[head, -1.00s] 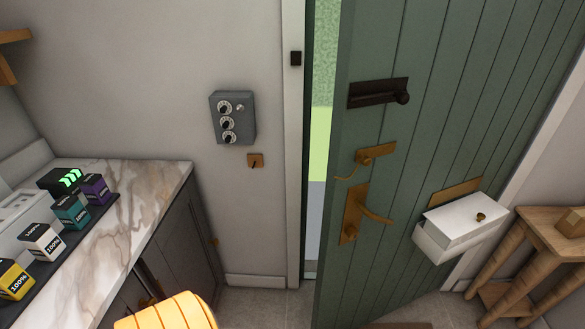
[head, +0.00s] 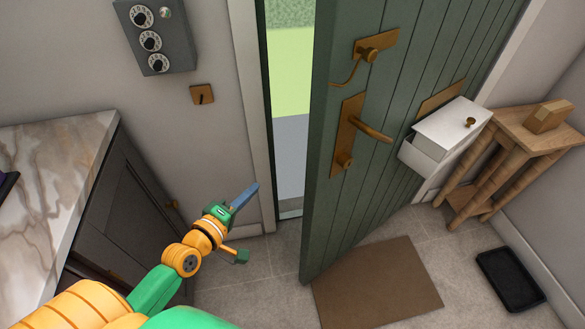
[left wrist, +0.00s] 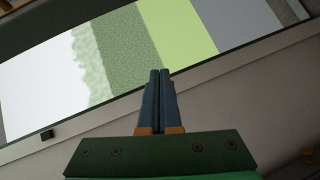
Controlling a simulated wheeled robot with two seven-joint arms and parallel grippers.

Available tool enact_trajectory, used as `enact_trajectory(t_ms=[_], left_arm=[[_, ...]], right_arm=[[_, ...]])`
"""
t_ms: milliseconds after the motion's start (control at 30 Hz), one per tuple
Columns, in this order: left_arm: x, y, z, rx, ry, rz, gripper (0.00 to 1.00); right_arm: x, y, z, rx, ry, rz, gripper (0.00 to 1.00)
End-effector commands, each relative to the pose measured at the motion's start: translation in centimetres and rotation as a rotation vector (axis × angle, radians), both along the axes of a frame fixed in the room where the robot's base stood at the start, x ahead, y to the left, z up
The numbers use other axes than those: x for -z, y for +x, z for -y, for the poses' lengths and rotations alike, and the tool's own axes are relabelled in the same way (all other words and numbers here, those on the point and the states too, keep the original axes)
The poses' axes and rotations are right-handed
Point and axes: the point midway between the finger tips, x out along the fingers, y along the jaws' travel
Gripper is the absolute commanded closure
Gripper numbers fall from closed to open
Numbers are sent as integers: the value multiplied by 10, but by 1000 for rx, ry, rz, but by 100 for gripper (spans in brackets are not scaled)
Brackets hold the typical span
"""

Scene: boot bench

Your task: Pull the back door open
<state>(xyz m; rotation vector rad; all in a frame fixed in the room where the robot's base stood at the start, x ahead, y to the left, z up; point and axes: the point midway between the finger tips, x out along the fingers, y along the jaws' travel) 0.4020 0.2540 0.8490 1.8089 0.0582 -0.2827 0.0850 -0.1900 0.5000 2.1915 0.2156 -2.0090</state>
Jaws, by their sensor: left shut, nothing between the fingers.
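The green plank back door (head: 400,110) stands partly open in the head view, with a gap at its left edge showing grass and grey paving outside. Its brass lever handle (head: 370,131) and a brass latch (head: 372,53) above it are on the face toward me. My left gripper (head: 251,190) is shut and empty, in front of the white frame left of the gap, apart from the door. In the left wrist view its closed fingers (left wrist: 160,85) point toward the bright opening. My right gripper is not in view.
A marble-topped cabinet (head: 62,160) is at the left. A dial box (head: 155,38) hangs on the wall. A white letter box (head: 446,128) is on the door, near a wooden side table (head: 510,135). A brown mat (head: 378,283) and black tray (head: 510,278) lie on the floor.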

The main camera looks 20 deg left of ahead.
Motion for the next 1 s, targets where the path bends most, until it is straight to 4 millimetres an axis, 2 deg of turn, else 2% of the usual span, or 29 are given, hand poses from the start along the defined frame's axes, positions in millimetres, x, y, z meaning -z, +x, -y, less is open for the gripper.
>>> enact_trajectory(t_ms=[33, 100, 233, 367, 733, 800, 1000], left_arm=[[-17, 3, 8, 19, -82, 68, 100], [-49, 4, 19, 48, -192, 139, 100], [-77, 6, 28, 74, -275, 184, 100], [-81, 25, 31, 73, -278, 187, 100], [-78, 104, 49, 75, -273, 184, 100], [-81, 93, 62, 75, -277, 177, 100], [-78, 81, 80, 74, -274, 179, 100]], right_arm=[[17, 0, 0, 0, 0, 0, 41], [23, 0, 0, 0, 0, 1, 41], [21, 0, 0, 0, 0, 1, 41], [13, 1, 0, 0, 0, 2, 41], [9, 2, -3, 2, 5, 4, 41], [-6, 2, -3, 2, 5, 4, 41], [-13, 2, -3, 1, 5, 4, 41]])
